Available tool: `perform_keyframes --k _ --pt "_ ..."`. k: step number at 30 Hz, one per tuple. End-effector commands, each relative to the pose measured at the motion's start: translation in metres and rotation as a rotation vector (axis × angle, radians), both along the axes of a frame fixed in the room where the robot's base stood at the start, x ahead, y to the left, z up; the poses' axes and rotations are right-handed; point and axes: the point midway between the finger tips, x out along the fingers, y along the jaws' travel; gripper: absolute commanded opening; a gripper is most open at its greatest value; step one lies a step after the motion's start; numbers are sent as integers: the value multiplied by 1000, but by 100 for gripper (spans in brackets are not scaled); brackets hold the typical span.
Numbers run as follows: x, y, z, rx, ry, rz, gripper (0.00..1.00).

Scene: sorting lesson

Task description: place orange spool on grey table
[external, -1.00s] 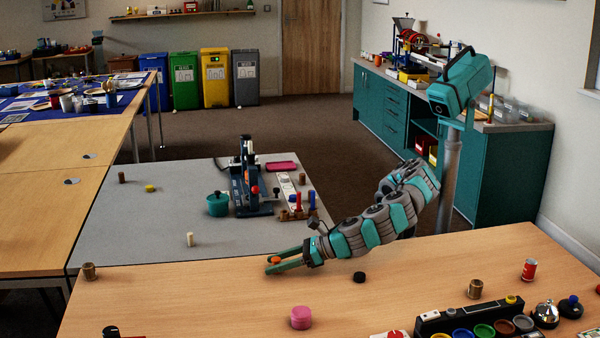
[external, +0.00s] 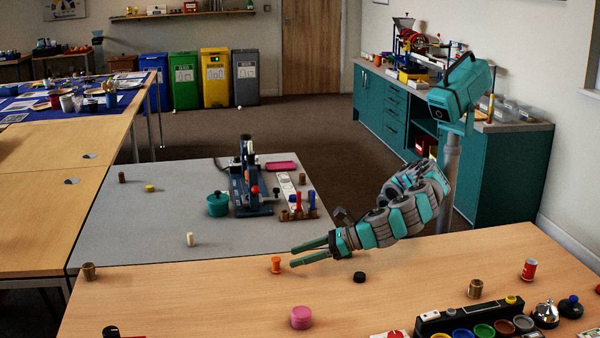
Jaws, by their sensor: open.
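The orange spool (external: 276,265) stands upright on the wooden table (external: 200,300), near its far edge. My gripper (external: 296,256) is open and empty, just right of the spool and apart from it, with its fingers pointing left. The grey table (external: 140,228) lies behind the wooden table, with a wide bare area left of its middle.
On the grey table stand a cream peg (external: 190,239), a yellow disc (external: 150,188), a brown spool (external: 122,177), a teal pot (external: 218,204) and a dark press (external: 246,180). A black piece (external: 359,277) and a pink cylinder (external: 301,317) stand on the wooden table.

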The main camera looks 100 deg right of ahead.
Motion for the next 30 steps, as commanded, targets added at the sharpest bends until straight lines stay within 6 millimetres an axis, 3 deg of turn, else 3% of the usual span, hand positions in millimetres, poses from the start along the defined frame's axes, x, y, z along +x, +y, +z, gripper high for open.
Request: perform_keyframes --k 4,18,23,30 --pt "-8 1 3 1 1 -1 65" --pt "-7 1 3 58 12 -25 65" --pt "-3 1 4 376 70 -168 65" --pt "8 -7 10 1046 206 -623 65"
